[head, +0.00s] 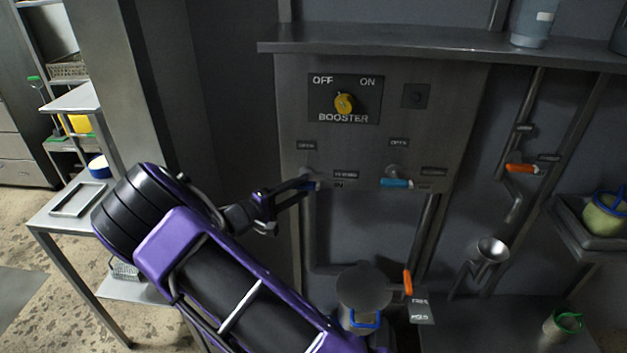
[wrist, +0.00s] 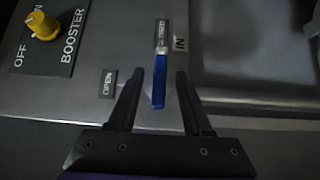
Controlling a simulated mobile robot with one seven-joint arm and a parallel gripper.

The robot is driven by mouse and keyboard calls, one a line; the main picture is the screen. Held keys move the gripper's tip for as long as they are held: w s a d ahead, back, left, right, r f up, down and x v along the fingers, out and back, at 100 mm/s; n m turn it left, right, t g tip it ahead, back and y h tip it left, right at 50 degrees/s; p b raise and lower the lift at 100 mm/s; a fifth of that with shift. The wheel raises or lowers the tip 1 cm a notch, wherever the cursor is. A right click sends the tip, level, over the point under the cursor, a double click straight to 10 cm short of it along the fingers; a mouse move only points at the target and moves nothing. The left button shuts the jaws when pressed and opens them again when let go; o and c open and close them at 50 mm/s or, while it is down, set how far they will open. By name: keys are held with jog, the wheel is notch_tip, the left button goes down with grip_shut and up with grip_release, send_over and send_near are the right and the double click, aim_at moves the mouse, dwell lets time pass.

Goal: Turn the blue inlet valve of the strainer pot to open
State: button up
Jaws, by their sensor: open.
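The blue inlet valve handle (head: 315,185) is on the grey wall panel, beside the "IN" marking. In the wrist view the blue handle (wrist: 159,80) lies between the two fingers of my gripper (wrist: 160,73), with a visible gap on each side. My gripper (head: 305,186) is open around the handle. The handle points at a small label (wrist: 162,34) next to "IN", probably the closed label; the "OPEN" label (wrist: 108,83) is off to one side. My gripper partly hides the handle in the head view. The pot (head: 362,290) stands below the panel.
A light blue valve handle (head: 397,183) sits right of the inlet valve. The yellow booster knob (head: 344,103) is above. Orange handles are on the pipes, one right (head: 521,168) and one lower (head: 408,282). A shelf (head: 420,45) juts out above the panel.

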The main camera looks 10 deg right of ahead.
aim_at(310, 183)
jog(key=x, duration=0.5)
grip_shut()
dwell(0.3)
